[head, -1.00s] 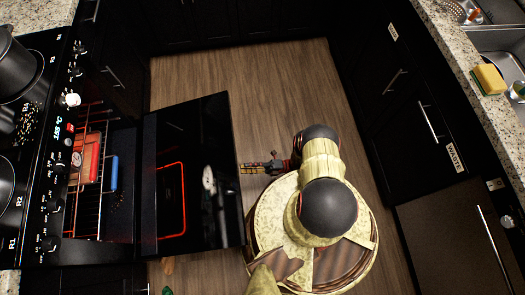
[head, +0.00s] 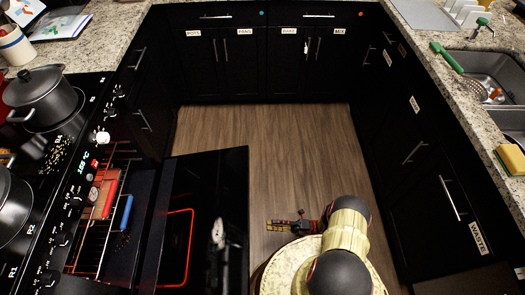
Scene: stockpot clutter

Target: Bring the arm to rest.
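My gripper (head: 275,225) is at the end of my folded arm, low in the head view, over the wooden floor. It points left toward the open black oven door (head: 215,200), just right of the door's edge in the picture. Nothing shows held in it. It is too small to tell whether its fingers are open or shut. My arm's cream links and dark joints show at the bottom right of centre.
The stove (head: 50,170) stands at left with a lidded stockpot (head: 42,97) on it. Red and blue items lie on the oven rack (head: 105,215). Black cabinets (head: 265,65) enclose the floor at back and right. Wooden floor (head: 265,135) beyond the gripper is clear.

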